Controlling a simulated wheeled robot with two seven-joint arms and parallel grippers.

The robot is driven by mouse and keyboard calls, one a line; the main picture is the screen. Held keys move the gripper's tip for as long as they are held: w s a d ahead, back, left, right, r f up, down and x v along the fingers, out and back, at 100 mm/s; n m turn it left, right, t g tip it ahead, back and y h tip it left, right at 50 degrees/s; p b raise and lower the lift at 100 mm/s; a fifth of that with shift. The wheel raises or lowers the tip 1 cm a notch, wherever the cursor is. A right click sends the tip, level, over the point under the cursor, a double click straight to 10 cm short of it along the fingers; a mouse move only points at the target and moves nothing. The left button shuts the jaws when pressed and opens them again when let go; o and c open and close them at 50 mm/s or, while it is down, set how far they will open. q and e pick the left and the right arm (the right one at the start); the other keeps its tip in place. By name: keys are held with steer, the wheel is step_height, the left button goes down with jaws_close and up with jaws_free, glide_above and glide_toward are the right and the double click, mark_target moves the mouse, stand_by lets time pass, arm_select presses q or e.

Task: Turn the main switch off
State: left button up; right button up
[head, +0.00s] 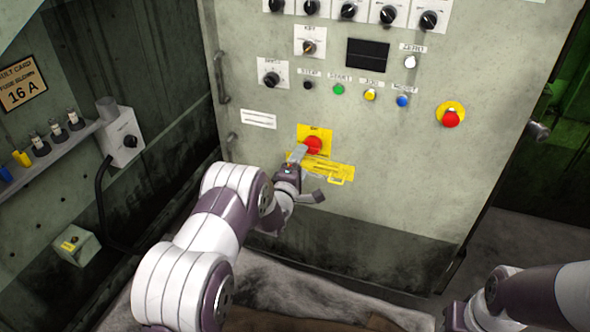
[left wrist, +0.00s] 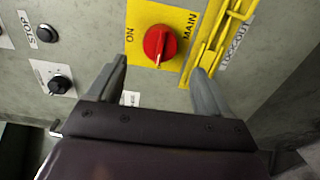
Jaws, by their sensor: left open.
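The main switch is a red rotary knob (head: 313,145) on a yellow plate low on the grey cabinet front. In the left wrist view the red knob (left wrist: 160,43) has a white mark on its near edge, with "ON" printed to its left and "MAIN" to its right. My left gripper (head: 307,174) is open and empty in front of the plate. In the left wrist view its fingertips (left wrist: 159,70) lie to either side of the knob and short of it, with no contact visible. In the head view the gripper covers the plate's lower left. My right gripper is out of frame.
A yellow lockout hasp (head: 335,172) sits close beside the switch. Above are several buttons and knobs, and a red emergency button (head: 451,115) is at the right. A shelf with fuses (head: 52,138) and a grey switch box (head: 122,135) stand at the left.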

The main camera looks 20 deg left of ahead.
arm_select(q)
steer(key=s, duration=0.6)
steer(key=shift+p, duration=0.45)
steer(key=shift+a+f, duration=0.1)
